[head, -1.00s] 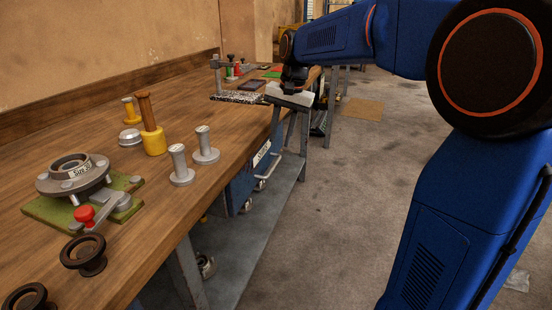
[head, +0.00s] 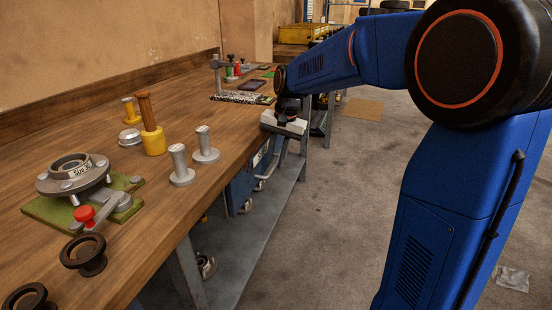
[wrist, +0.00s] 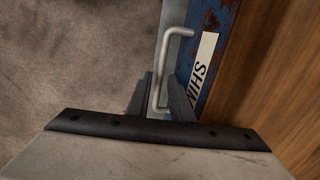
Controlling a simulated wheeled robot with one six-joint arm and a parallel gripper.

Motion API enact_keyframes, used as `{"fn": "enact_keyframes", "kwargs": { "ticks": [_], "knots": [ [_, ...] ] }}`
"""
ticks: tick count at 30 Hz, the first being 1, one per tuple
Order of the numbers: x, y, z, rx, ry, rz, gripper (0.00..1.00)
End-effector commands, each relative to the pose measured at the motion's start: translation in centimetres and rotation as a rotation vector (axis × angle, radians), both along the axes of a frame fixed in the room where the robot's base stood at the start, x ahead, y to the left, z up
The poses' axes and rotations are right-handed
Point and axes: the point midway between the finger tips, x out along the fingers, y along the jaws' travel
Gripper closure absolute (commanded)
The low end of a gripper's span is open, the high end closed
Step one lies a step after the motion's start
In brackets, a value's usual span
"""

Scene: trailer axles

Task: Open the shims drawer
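The shims drawer (wrist: 217,40) has a worn blue front and a white label reading "SHIM", partly cut off. It sits just under the bench edge and looks shut. Its grey bar handle (wrist: 162,60) sticks out from the front. My gripper (wrist: 160,82) is open, with one dark finger on each side of the handle in the wrist view. I cannot tell whether the fingers touch it. In the head view my gripper (head: 284,124) is at the bench's front edge, pointing down above the blue drawer unit (head: 240,188); its fingertips are hard to make out there.
The wooden bench (head: 220,120) runs along the left, its edge close beside my gripper. On it stand a green-based fixture (head: 75,182), metal pins (head: 180,165), a wooden-handled mallet (head: 152,130) and dark rings (head: 84,255).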

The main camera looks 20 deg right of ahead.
Motion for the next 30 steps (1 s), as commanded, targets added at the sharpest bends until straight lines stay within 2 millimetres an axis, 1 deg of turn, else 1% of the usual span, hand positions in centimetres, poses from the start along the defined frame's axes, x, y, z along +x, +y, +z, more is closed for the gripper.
{"fn": "enact_keyframes", "kwargs": {
  "ticks": [1,2,10,14,17,20,30],
  "knots": [
    [0.0,0.0,0.0,0.000,0.000,0.000,0.94],
    [0.0,0.0,0.0,0.000,0.000,0.000,1.00],
    [-0.1,-0.1,0.0,0.000,0.000,0.000,1.00],
    [-0.6,-0.9,0.1,0.000,-0.001,-0.001,1.00],
    [-1.4,-2.0,0.1,0.000,0.000,-0.003,1.00],
    [-2.6,-3.6,0.1,-0.001,-0.001,-0.005,1.00],
    [-7.7,-10.7,0.1,0.000,-0.001,-0.007,1.00]
  ]
}}
